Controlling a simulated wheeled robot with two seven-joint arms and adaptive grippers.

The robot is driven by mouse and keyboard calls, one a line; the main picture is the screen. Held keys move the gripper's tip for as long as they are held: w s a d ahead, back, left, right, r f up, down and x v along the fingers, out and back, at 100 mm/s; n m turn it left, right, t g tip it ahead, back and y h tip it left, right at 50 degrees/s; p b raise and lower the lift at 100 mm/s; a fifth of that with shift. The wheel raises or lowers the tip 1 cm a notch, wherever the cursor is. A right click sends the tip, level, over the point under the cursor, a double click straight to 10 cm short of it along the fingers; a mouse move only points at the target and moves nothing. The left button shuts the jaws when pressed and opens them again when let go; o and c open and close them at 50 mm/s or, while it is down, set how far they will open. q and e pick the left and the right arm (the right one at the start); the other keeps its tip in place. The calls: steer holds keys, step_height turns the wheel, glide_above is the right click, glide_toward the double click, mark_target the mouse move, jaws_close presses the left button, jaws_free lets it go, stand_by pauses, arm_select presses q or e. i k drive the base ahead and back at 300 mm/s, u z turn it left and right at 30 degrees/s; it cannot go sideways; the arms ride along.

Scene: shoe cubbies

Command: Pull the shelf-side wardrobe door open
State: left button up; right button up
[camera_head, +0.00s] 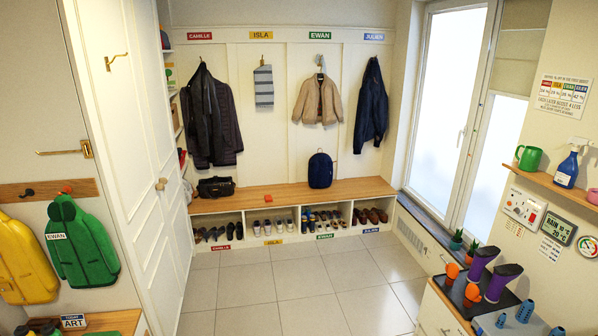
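The white wardrobe stands along the left side. A tall panelled white front (118,150) bears a brass hook near its top and a round wooden knob (161,184) near its far edge. Beyond it, a narrow, steeply foreshortened white door panel (176,190) lies on the side of the open shelves (174,105). The panels look closed, but the steep angle makes a small gap hard to tell. Neither of my grippers is in view, so nothing is seen touching the knob or panels.
The tiled floor (290,295) before the wardrobe is clear. A shoe bench (290,194) with cubbies crosses the back; coats hang above. Yellow and green jackets (80,243) hang at left near a brass handle (85,149).

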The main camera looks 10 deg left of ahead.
mark_target(98, 37)
steer(key=u, duration=0.15)
steer(key=i, duration=2)
steer(key=u, duration=0.35)
